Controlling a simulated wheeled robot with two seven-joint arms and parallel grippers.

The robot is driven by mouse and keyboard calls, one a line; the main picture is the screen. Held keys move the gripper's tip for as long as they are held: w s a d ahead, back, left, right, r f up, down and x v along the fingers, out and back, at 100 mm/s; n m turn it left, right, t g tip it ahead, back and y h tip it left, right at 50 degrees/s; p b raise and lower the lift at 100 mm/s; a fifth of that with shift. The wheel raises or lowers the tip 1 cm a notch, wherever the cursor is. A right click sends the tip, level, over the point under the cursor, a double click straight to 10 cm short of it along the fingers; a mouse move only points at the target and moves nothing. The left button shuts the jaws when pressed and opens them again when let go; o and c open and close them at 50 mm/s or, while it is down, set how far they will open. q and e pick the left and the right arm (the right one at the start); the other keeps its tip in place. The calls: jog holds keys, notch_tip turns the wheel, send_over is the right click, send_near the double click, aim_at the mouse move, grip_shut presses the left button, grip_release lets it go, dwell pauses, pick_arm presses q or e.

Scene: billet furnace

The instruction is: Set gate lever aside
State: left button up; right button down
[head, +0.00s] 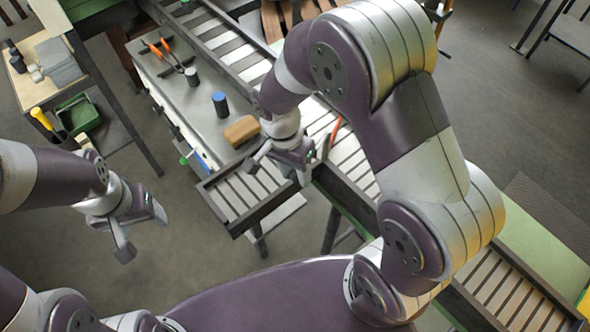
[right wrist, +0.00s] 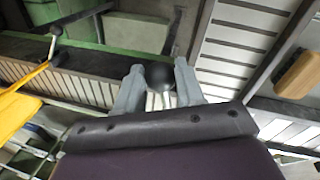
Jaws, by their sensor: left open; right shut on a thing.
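My right gripper (head: 283,168) hangs over the slatted roller conveyor (head: 236,197) in the head view. In the right wrist view its two grey fingers (right wrist: 160,88) are shut on a dark round knob (right wrist: 160,73), with a short pale rod below it; this looks like the gate lever. The lever is hidden by the gripper in the head view, so I cannot tell whether it is still seated. My left gripper (head: 141,232) is open and empty, over bare floor at the left.
A grey bench (head: 190,105) behind the conveyor holds a tan block (head: 242,130), a blue-topped cylinder (head: 220,103), a dark cylinder (head: 192,77) and orange-handled tongs (head: 167,54). A side cart with a green bin (head: 80,114) stands at the left. The bench has bare room between its objects.

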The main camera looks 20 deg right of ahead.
jog(key=shift+f, duration=0.1)
dwell(0.4)
jog(key=c, duration=0.7)
grip_release()
jog(key=shift+c, duration=0.2)
jog(key=shift+w, duration=0.15)
jog(key=r, duration=0.1)
jog(key=r+b, duration=0.1)
jog(key=r, duration=0.1)
jog(key=w+r, duration=0.1)
jog(key=shift+a+r+b, duration=0.2)
jog(key=shift+a+b, duration=0.1)
jog(key=r+p, duration=0.4)
jog(key=r, duration=0.1)
jog(key=w+a+r+p, duration=0.1)
jog(key=r+p, duration=0.2)
